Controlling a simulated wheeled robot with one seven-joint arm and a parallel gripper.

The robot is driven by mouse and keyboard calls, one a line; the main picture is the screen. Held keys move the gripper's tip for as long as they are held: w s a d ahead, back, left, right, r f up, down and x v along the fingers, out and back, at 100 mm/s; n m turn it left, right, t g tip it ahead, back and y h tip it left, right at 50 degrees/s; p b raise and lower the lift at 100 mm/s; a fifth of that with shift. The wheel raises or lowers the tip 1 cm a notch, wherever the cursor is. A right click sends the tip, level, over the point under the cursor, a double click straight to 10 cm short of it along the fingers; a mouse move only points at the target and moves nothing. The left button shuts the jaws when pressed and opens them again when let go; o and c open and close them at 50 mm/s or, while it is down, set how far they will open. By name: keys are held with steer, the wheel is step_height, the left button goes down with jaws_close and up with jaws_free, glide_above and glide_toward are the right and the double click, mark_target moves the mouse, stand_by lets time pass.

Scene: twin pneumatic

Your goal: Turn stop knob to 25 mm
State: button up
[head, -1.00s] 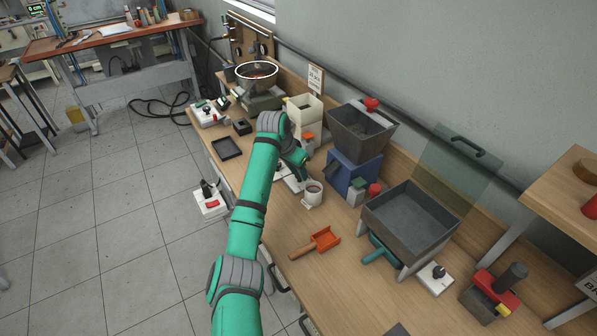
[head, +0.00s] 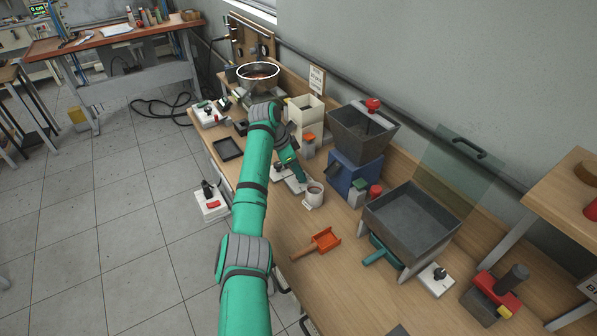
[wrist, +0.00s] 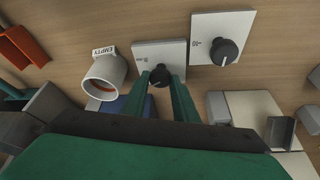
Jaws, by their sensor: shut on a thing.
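In the wrist view, a black round knob (wrist: 160,76) with a pale pointer line sits on a white plate (wrist: 146,52). My gripper (wrist: 162,83) reaches over this plate, with one green finger on each side of the knob, shut on it. A second black knob (wrist: 224,51) with a white pointer line sits on another white plate (wrist: 240,22) to the right, apart from the fingers. The plate markings are too small to read surely, so I cannot tell the knob's setting. In the head view, my gripper (head: 299,178) is low over the bench; the held knob is hidden there.
A white cup labelled EMPTY (wrist: 104,77) stands close left of the held knob's plate. An orange scoop (head: 319,243) lies in front. A blue machine with a grey hopper (head: 360,135) stands behind right, and a grey tray (head: 411,220) is further right.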

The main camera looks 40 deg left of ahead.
stand_by(0.3)
steer(key=o, duration=1)
steer(key=v, duration=1)
steer(key=shift+s+a+r, duration=0.1)
steer(key=shift+s+r, duration=0.1)
steer(key=shift+r, duration=0.15)
